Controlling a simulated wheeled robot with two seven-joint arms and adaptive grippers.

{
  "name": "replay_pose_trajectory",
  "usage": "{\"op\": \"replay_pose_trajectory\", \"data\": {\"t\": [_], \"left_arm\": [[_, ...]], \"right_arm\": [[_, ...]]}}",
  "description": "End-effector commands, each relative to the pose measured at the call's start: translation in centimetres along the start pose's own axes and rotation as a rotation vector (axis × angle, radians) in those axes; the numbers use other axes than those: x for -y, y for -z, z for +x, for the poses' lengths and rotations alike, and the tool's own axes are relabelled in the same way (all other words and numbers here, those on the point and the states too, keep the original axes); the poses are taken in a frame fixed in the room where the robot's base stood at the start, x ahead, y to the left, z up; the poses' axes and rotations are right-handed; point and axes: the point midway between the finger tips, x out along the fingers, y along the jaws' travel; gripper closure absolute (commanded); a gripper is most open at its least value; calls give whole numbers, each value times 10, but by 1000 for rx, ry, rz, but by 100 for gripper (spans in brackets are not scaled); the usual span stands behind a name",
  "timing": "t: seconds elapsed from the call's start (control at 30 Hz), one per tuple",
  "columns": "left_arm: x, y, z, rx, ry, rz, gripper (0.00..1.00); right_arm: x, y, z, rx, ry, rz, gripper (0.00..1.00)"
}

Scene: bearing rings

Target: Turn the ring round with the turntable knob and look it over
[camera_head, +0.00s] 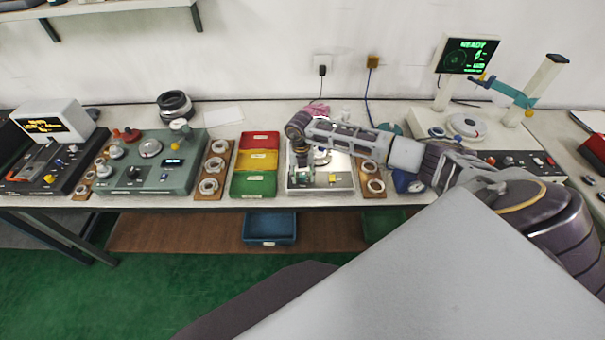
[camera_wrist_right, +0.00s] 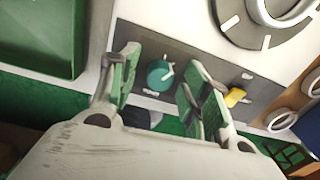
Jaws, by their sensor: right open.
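The turntable station (camera_head: 347,184) is a light box on the bench, mostly behind my right arm in the head view. In the right wrist view, its dark turntable disc (camera_wrist_right: 229,27) carries a pale metal ring (camera_wrist_right: 255,12), cut off by the top edge. The teal turntable knob (camera_wrist_right: 159,76) stands on the grey front strip. My right gripper (camera_wrist_right: 160,62) is open, with its green fingers on either side of the knob; gaps show on both sides. In the head view the right gripper (camera_head: 304,174) is over the station's front left. My left gripper is not in view.
A yellow control (camera_wrist_right: 236,96) is close to the right finger. Red, yellow and green trays (camera_head: 258,140) stand left of the station. Wooden boards with rings lie at left (camera_head: 228,165) and right (camera_head: 367,188). A blue bin (camera_head: 269,230) is below the bench.

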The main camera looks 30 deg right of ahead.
Motion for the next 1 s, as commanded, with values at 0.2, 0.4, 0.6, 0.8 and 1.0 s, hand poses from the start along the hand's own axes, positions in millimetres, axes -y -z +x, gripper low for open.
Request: {"op": "replay_pose_trajectory", "data": {"t": [0.2,0.4,0.6,0.8,1.0], "left_arm": [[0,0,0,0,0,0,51],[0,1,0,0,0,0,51],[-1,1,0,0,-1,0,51],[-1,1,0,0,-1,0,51],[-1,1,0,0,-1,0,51]], "right_arm": [[0,0,-8,1,0,1,53],[0,-1,-29,2,0,0,53],[0,-1,-58,3,-1,-1,53],[0,-1,-88,3,-1,1,53],[0,-1,-110,1,-1,-1,53]]}}
